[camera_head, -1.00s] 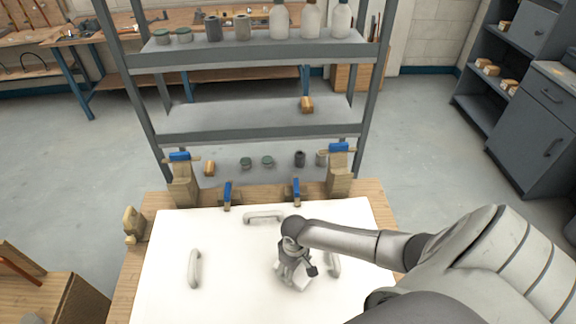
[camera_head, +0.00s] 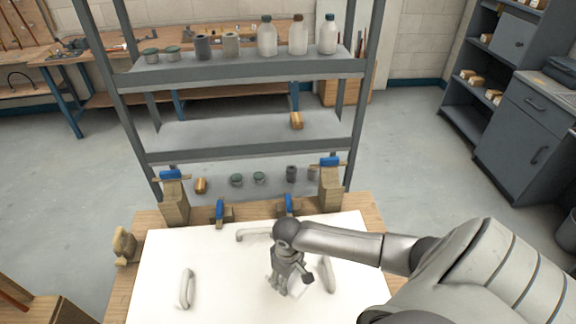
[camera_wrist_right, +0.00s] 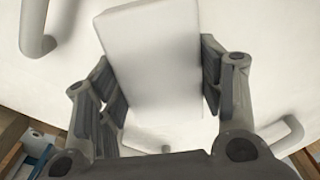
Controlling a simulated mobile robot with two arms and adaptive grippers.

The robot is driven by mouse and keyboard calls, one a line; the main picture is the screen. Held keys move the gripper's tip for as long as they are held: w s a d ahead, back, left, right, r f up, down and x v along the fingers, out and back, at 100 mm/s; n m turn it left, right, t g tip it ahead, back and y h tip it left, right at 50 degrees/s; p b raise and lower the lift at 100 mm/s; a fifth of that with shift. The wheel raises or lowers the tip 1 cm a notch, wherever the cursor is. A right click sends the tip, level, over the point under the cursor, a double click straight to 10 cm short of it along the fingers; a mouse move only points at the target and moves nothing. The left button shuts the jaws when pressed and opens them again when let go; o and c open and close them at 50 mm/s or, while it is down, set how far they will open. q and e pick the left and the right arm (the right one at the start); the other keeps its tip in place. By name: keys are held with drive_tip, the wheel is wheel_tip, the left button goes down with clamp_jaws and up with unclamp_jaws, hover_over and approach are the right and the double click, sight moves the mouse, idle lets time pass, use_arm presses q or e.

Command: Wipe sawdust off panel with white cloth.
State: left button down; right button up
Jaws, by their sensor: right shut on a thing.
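A white panel (camera_head: 215,285) lies flat on a wooden workbench. It carries pale handles: one at the left (camera_head: 187,288), one at the far side (camera_head: 252,235), and one at the right (camera_head: 327,274). My right gripper (camera_head: 284,286) points down over the panel, just left of the right handle. In the right wrist view it is shut on a white, block-like folded cloth (camera_wrist_right: 150,50). The cloth is mostly hidden by the gripper in the head view. I cannot tell whether it touches the panel. No sawdust can be made out. My left gripper is out of view.
Clamps with blue parts, such as this one (camera_head: 171,185), stand along the bench's far edge. A grey shelf rack (camera_head: 240,68) with bottles and jars stands behind. A wooden piece (camera_head: 123,246) sits at the bench's left corner.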

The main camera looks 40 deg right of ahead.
drive_tip(key=shift+r, duration=0.15)
drive_tip(key=shift+r, duration=1.35)
